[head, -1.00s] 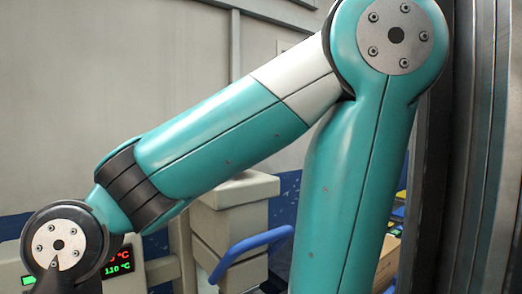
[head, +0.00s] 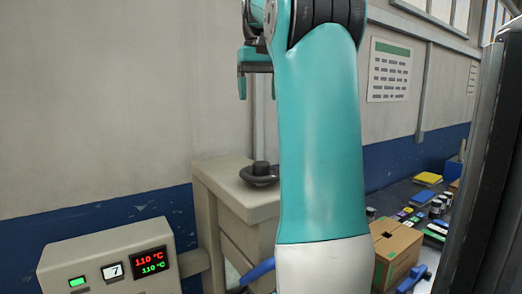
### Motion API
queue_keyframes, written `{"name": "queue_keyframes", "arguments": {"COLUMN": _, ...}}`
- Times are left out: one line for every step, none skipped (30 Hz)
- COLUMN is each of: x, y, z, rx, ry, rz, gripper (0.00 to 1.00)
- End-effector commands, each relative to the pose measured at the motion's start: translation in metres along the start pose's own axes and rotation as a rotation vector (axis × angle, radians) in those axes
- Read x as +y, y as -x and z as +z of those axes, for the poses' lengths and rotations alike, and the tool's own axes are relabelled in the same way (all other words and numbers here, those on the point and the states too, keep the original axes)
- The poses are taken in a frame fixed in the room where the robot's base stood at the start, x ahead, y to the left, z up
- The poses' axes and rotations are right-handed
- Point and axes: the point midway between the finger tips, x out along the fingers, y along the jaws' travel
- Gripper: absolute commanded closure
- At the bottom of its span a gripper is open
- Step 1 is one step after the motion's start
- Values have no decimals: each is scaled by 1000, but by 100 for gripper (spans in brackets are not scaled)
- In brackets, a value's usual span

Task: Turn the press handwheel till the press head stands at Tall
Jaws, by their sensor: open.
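The dark handwheel (head: 260,178) with a raised hub lies flat on top of the beige press housing (head: 228,207) near the middle of the head view. My arm hides the right part of the housing. My gripper (head: 257,96) points down above the handwheel, with clear space between them. Its teal fingers are apart and nothing shows between them. I cannot make out the press head or any Tall mark.
A control box (head: 82,262) with a lit temperature display (head: 150,260) stands at the lower left. A blue bar (head: 258,271) shows low beside my arm. A cardboard box (head: 395,250) and several small coloured items sit on the dark bench (head: 378,199) at right.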

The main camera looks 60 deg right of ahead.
Motion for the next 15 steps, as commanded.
{"name": "queue_keyframes", "arguments": {"x": 4, "y": 2, "z": 0, "rx": -2, "ry": -14, "rz": -1, "gripper": 29}}
{"name": "queue_keyframes", "arguments": {"x": 5, "y": 0, "z": 0, "rx": -3, "ry": -18, "rz": -1, "gripper": 29}}
{"name": "queue_keyframes", "arguments": {"x": 6, "y": -3, "z": 0, "rx": -4, "ry": -19, "rz": -1, "gripper": 29}}
{"name": "queue_keyframes", "arguments": {"x": 5, "y": -7, "z": 0, "rx": -6, "ry": -19, "rz": -1, "gripper": 29}}
{"name": "queue_keyframes", "arguments": {"x": 5, "y": -11, "z": 0, "rx": -6, "ry": -18, "rz": -1, "gripper": 29}}
{"name": "queue_keyframes", "arguments": {"x": 5, "y": -17, "z": 1, "rx": -7, "ry": -17, "rz": -1, "gripper": 29}}
{"name": "queue_keyframes", "arguments": {"x": 5, "y": -23, "z": 1, "rx": -6, "ry": -17, "rz": -1, "gripper": 29}}
{"name": "queue_keyframes", "arguments": {"x": 4, "y": -28, "z": 2, "rx": -6, "ry": -17, "rz": -1, "gripper": 29}}
{"name": "queue_keyframes", "arguments": {"x": 4, "y": -37, "z": 1, "rx": -7, "ry": -16, "rz": -1, "gripper": 29}}
{"name": "queue_keyframes", "arguments": {"x": 4, "y": -44, "z": 1, "rx": -7, "ry": -16, "rz": -1, "gripper": 29}}
{"name": "queue_keyframes", "arguments": {"x": 4, "y": -51, "z": 1, "rx": -7, "ry": -16, "rz": -1, "gripper": 29}}
{"name": "queue_keyframes", "arguments": {"x": 4, "y": -63, "z": 1, "rx": -6, "ry": -16, "rz": -1, "gripper": 29}}
{"name": "queue_keyframes", "arguments": {"x": 4, "y": -74, "z": 1, "rx": -4, "ry": -15, "rz": -1, "gripper": 29}}
{"name": "queue_keyframes", "arguments": {"x": 5, "y": -81, "z": 1, "rx": -3, "ry": -16, "rz": -1, "gripper": 29}}
{"name": "queue_keyframes", "arguments": {"x": 4, "y": -89, "z": 1, "rx": -3, "ry": -15, "rz": -1, "gripper": 29}}
